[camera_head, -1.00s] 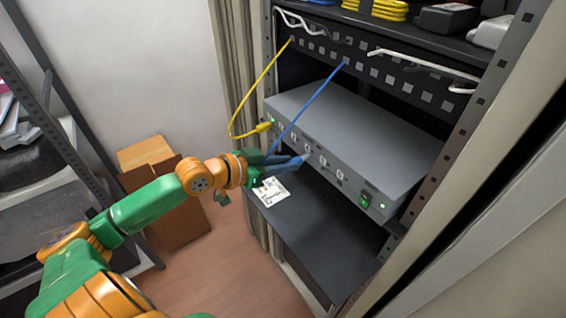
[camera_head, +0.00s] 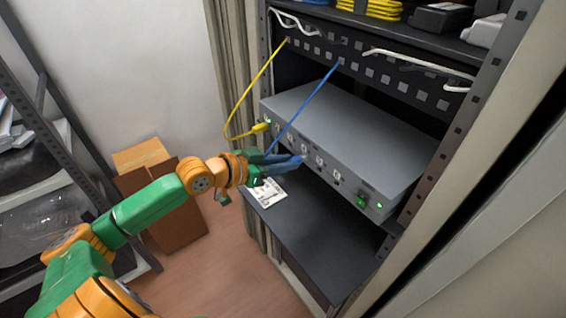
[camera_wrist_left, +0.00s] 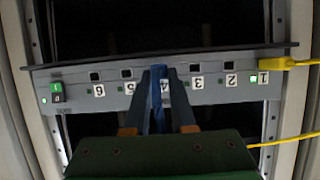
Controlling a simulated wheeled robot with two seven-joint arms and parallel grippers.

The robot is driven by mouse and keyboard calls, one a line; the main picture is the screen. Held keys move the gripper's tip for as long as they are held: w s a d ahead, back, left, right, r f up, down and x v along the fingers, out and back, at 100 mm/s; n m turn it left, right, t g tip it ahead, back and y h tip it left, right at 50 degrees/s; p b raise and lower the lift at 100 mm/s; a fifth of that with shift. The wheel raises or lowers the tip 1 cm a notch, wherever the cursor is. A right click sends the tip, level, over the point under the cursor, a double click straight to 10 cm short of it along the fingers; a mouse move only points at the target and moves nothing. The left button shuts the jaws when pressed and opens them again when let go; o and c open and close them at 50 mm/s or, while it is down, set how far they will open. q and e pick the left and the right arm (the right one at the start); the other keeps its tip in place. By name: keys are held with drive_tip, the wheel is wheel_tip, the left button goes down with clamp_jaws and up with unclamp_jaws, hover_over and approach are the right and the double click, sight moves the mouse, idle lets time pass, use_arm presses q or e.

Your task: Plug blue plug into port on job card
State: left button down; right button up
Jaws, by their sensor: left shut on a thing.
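The blue plug (camera_wrist_left: 159,84) is between the fingers of my left gripper (camera_head: 300,160), which is shut on it. The gripper is at the front of the grey switch box (camera_head: 345,128). In the wrist view the plug and fingers (camera_wrist_left: 160,76) are in front of the label 4, between labels 5 and 3. The port there is hidden, so I cannot tell whether the plug is in it. The blue cable (camera_head: 306,106) runs up to the patch panel. The white job card (camera_head: 266,193) lies on the black shelf below; its print is too small to read. My right gripper is not in view.
A yellow plug (camera_head: 260,127) is at port 1, with its cable hanging in a loop at the left. The switch (camera_head: 361,200) at the box's right end is lit green. Rack posts (camera_head: 455,150) flank the box. The black shelf (camera_head: 325,235) is mostly clear.

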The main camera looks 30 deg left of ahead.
use_arm(q)
drive_tip(key=shift+w+d+r, duration=0.1)
drive_tip(key=shift+w+d, duration=0.1)
drive_tip(key=shift+w, duration=0.25)
idle(0.3)
drive_tip(key=c, duration=0.7)
unclamp_jaws()
drive_tip(key=shift+w+d, duration=0.1)
